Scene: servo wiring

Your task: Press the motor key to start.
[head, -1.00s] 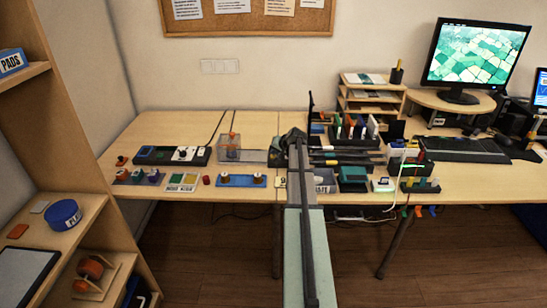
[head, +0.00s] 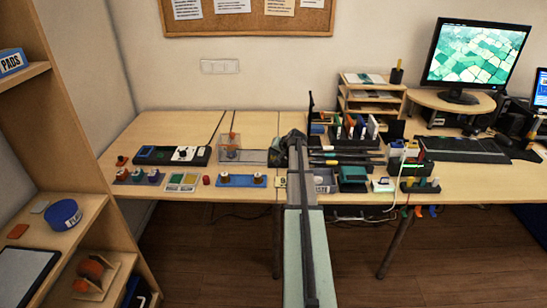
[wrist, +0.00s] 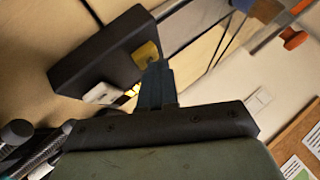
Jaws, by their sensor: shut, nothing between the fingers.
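In the wrist view, my gripper (wrist: 156,66) is shut and empty, its blue-grey fingers together. Their tips are at a yellow key (wrist: 146,54) on the end of a black box (wrist: 105,55). The tips overlap the key in the picture; I cannot tell whether they touch it or whether it is pressed down. No label is readable on it. In the head view, the dark end of my arm reaches the middle of the desk, and the fingertips and that key cannot be made out there.
In the head view, a black panel with a white dial plate (head: 185,154), a clear box (head: 230,150) and colored blocks stand to the left. Pen holders and a keyboard (head: 462,149) are to the right. The desk's left back is clear.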

